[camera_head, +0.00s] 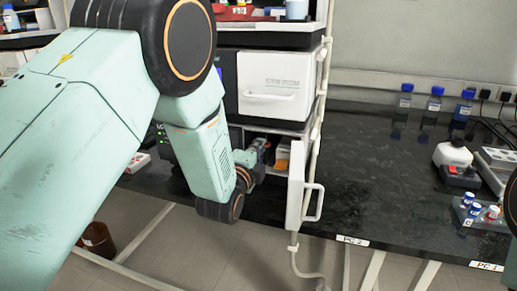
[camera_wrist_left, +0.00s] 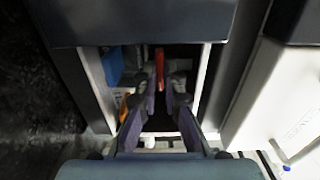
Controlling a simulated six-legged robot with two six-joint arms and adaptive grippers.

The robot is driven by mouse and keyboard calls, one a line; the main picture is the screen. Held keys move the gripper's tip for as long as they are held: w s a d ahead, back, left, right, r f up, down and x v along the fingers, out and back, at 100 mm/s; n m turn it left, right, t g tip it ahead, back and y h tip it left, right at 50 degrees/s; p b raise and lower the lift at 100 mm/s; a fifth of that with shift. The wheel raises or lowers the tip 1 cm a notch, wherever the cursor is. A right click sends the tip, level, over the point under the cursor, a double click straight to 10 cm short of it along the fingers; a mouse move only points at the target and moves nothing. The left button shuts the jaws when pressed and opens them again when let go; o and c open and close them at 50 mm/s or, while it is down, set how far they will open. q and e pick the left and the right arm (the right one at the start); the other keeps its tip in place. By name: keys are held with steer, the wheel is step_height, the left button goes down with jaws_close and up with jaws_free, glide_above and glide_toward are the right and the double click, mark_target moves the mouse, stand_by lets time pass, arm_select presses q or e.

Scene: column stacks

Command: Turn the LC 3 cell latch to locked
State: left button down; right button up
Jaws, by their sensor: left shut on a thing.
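The cell latch appears as a red lever (camera_wrist_left: 159,62) inside a narrow open compartment in the left wrist view. My left gripper (camera_wrist_left: 166,84) reaches into this compartment with its fingers on either side of the lever's near end, shut on it. In the head view my left gripper (camera_head: 259,152) is small and partly hidden at the compartment opening below the white drawer front. The contact itself is dark, and I cannot read the latch's position or any LC 3 label. My right gripper is out of view.
A white door (camera_head: 295,190) with a handle stands open just right of the compartment. The compartment's side walls (camera_wrist_left: 199,85) are close to my fingers. A blue item (camera_wrist_left: 113,66) and an orange item (camera_wrist_left: 124,106) lie left inside. The black bench (camera_head: 375,170) is clear in the middle.

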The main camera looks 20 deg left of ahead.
arm_select(q)
steer(key=shift+r+n, duration=0.1)
steer(key=shift+n, duration=0.2)
steer(key=n+p, duration=0.2)
steer(key=n, duration=0.2)
steer(key=shift+n, duration=0.4)
steer(key=n+p, duration=0.2)
steer(key=n, duration=0.4)
steer(key=shift+p, duration=0.3)
steer(key=n+p, duration=0.2)
steer(key=n, duration=0.4)
steer(key=shift+n, duration=0.4)
steer(key=c, duration=1.5)
jaws_free()
steer(key=shift+o, duration=0.2)
